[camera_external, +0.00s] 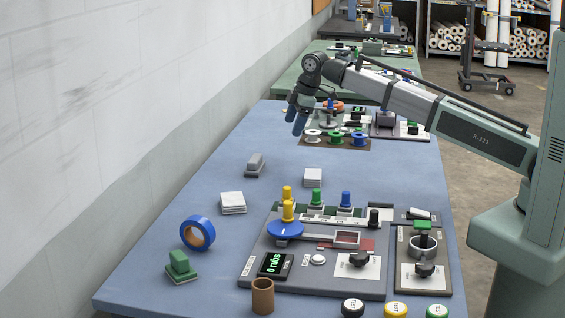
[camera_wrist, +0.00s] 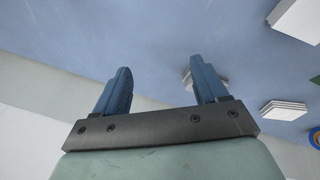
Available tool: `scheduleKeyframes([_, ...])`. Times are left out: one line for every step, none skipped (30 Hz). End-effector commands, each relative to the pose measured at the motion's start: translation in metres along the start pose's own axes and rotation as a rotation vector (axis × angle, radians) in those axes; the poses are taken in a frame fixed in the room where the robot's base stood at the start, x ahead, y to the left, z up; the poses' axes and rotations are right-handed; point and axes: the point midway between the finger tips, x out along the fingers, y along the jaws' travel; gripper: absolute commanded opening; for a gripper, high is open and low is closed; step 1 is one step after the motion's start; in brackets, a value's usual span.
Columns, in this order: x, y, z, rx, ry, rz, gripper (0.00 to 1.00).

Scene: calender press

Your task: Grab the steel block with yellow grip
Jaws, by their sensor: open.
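Two yellow grips show on the console in the external view. The rear yellow grip (camera_external: 287,193) stands in a row with a green grip (camera_external: 315,197) and a blue grip (camera_external: 346,199); the steel beneath it is too small to make out. The other yellow grip (camera_external: 288,212) stands upright on a blue disc (camera_external: 285,231). My gripper (camera_external: 298,120) is high above the table's far part, well away from both. In the wrist view my gripper (camera_wrist: 160,88) has its blue fingers spread with nothing between them. No yellow grip shows there.
A grey block (camera_external: 255,164), white paper stacks (camera_external: 232,203), blue tape roll (camera_external: 197,233) and green block (camera_external: 180,267) lie on the left of the blue table. A brown cup (camera_external: 263,296) stands at the console's front. The wall borders the left side.

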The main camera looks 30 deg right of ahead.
Motion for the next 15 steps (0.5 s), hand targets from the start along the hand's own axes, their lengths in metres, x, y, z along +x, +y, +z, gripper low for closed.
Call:
scheduleKeyframes([-0.005, -0.02, -0.017, -0.067, -0.005, -0.022, 0.72])
scheduleKeyframes([-0.007, -0.031, -0.025, -0.107, -0.01, -0.035, 0.72])
scheduleKeyframes([-0.011, -0.046, -0.035, -0.16, -0.015, -0.053, 0.72])
scheduleKeyframes([-0.013, -0.058, -0.043, -0.2, -0.02, -0.067, 0.72])
scheduleKeyframes([-0.016, -0.069, -0.05, -0.24, -0.024, -0.079, 0.72])
scheduleKeyframes([-0.02, -0.085, -0.059, -0.294, -0.029, -0.098, 0.72])
scheduleKeyframes([-0.023, -0.097, -0.066, -0.335, -0.032, -0.111, 0.72])
scheduleKeyframes([-0.027, -0.108, -0.072, -0.374, -0.036, -0.124, 0.72])
scheduleKeyframes([-0.031, -0.124, -0.08, -0.428, -0.041, -0.141, 0.72])
scheduleKeyframes([-0.035, -0.136, -0.087, -0.469, -0.043, -0.154, 0.72])
scheduleKeyframes([-0.038, -0.147, -0.092, -0.51, -0.047, -0.168, 0.72])
scheduleKeyframes([-0.043, -0.163, -0.099, -0.564, -0.051, -0.185, 0.72])
scheduleKeyframes([-0.047, -0.175, -0.104, -0.605, -0.054, -0.199, 0.72])
scheduleKeyframes([-0.051, -0.187, -0.109, -0.644, -0.057, -0.212, 0.72])
scheduleKeyframes([-0.056, -0.203, -0.115, -0.698, -0.06, -0.229, 0.72])
